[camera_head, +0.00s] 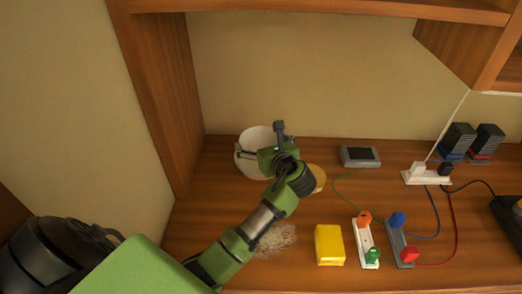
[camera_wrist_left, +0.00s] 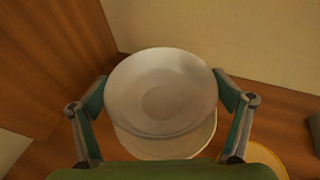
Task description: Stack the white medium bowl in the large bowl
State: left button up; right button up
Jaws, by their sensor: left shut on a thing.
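The white medium bowl (camera_wrist_left: 160,85) is between the two fingers of my left gripper (camera_wrist_left: 162,82) in the left wrist view. My left gripper is shut on it, with the fingers at opposite sides of its rim. A larger off-white bowl (camera_wrist_left: 168,150) shows below it, its near rim sticking out. I cannot tell whether the two bowls touch. In the head view, the white bowl (camera_head: 257,137) is at the back left of the wooden desk, partly hidden by my left gripper (camera_head: 262,142). My right gripper is not in view.
A yellow round dish (camera_head: 318,177) is right of the gripper, partly hidden. A grey device (camera_head: 360,156), a yellow box (camera_head: 329,245) and power strips (camera_head: 367,242) with cables lie further right. A wooden side panel (camera_head: 160,90) and the wall stand close by the bowls.

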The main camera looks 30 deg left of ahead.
aim_at(261, 146)
pick_arm(q)
jog(key=shift+w+a+f, duration=0.1)
jog(key=shift+w+f, duration=0.1)
notch_tip(261, 146, down, 3)
jog(key=shift+a+f, duration=0.1)
jog(key=shift+w, duration=0.1)
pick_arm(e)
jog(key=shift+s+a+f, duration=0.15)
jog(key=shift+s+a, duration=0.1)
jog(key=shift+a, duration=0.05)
pick_arm(q)
jog(key=shift+f, duration=0.1)
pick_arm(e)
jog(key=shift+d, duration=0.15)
pick_arm(q)
jog(key=shift+f, duration=0.5)
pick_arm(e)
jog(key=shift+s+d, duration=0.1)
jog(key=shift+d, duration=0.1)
pick_arm(q)
jog(key=o, duration=1)
